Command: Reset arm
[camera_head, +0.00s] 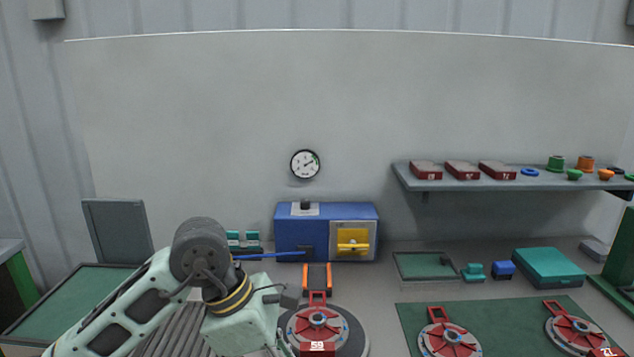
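My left arm (135,300) reaches in from the lower left, over the bench. Its dark round joint and pale green wrist block (242,318) stand just left of a round red-and-grey disc fixture (317,328) labelled 59. The wrist partly covers that fixture's left side. The fingers of my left gripper cannot be made out, so whether it is open or shut does not show. My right arm and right gripper are not in view.
A blue box with a yellow-handled panel (295,232) stands at the back. Two more red-and-grey discs (450,340) (575,332) sit on a green mat (412,315) at right. A teal case (548,266) lies behind the mat. A wall shelf (440,184) holds red boxes and small parts.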

